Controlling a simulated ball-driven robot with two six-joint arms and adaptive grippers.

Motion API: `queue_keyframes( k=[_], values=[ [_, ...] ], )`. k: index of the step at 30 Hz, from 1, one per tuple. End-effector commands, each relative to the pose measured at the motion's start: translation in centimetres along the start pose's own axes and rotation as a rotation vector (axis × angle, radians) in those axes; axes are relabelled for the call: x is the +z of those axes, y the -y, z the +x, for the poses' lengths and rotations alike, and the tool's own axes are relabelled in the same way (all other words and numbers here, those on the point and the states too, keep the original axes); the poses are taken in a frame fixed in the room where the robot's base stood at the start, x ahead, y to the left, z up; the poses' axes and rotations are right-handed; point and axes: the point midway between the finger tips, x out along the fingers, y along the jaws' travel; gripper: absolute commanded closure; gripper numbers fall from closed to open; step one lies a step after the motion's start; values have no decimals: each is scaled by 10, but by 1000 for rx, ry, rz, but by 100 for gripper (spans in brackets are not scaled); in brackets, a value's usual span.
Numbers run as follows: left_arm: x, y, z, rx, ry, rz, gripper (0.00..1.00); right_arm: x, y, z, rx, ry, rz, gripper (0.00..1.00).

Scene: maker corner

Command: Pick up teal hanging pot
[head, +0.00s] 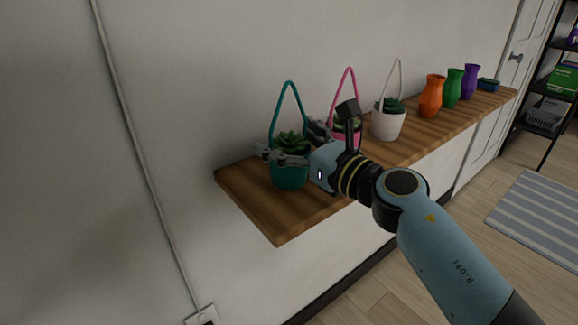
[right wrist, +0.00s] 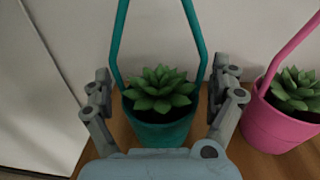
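The teal hanging pot (head: 290,178) stands upright near the left end of a wooden wall shelf (head: 275,222). It has a tall teal loop handle and a green succulent. My right gripper (head: 288,146) is open, with one finger on each side of the pot. In the right wrist view the teal pot (right wrist: 160,130) sits between the two open fingers of the right gripper (right wrist: 166,92), and a gap shows on both sides. The lower front of the pot is partly hidden by the gripper's palm. My left gripper is not in view.
A pink hanging pot (right wrist: 276,122) stands close to the right of the right finger. Beyond it are a white hanging pot (head: 388,124) and orange (head: 431,97), green (head: 453,88) and purple (head: 469,82) vases. The wall is right behind. The shelf's left end is bare.

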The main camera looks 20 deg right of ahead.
Motion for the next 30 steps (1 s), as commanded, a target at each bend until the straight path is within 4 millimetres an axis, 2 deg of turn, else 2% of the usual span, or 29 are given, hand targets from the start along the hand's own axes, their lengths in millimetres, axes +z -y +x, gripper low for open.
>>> queue_keyframes(
  k=[2,15,23,26,30],
  values=[
    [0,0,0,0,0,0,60,0,0,0,0,0,0,21],
    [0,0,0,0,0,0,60,0,0,0,0,0,0,78],
    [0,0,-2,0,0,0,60,5,0,0,0,2,-1,78],
    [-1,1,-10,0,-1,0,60,19,0,0,0,3,-2,78],
    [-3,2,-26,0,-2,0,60,51,0,0,1,5,-4,78]
  ],
)
